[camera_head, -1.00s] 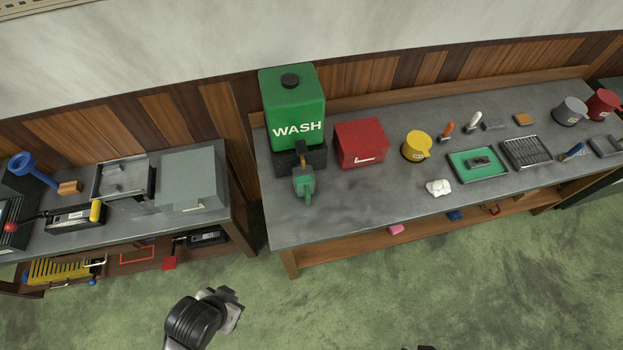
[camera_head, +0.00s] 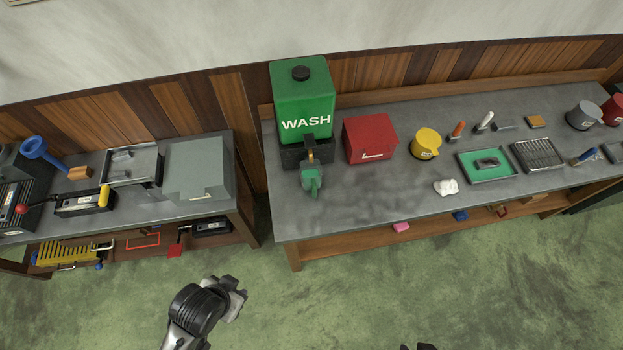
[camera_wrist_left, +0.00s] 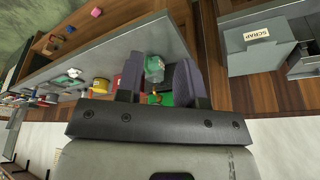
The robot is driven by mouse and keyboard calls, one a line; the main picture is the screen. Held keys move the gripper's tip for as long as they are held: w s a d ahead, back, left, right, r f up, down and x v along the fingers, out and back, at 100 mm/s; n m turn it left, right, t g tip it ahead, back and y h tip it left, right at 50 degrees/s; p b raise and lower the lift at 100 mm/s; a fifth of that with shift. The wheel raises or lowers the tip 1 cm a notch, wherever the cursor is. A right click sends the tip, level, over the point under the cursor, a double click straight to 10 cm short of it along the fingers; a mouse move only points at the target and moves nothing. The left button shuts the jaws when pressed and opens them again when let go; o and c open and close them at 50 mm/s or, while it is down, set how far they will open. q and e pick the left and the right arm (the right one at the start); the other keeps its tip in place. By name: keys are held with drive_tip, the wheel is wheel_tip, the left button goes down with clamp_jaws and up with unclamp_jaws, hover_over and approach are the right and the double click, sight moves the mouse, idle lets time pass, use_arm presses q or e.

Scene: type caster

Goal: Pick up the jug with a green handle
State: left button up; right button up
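The jug with a green handle (camera_head: 311,177) stands on the grey bench top, in front of the green wash tank and below its tap. Its handle points towards the front edge. In the left wrist view the jug (camera_wrist_left: 154,67) appears between my finger tips, but well beyond them. My left gripper (camera_head: 240,290) is over the floor in front of the benches, apart from the jug. Its two fingers (camera_wrist_left: 159,66) are spread and hold nothing. Only a dark bit of my right gripper (camera_head: 419,347) shows at the bottom edge; its fingers cannot be made out.
The wash tank (camera_head: 300,100) stands behind the jug, with a red box (camera_head: 370,138) and a yellow pot (camera_head: 425,144) to its right. A white cloth (camera_head: 446,187) lies near the front edge. A grey scrap box (camera_head: 198,170) is on the left bench. Bench surface right of the jug is clear.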

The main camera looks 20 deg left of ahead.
use_arm(q)
drive_tip(key=o, duration=1.2)
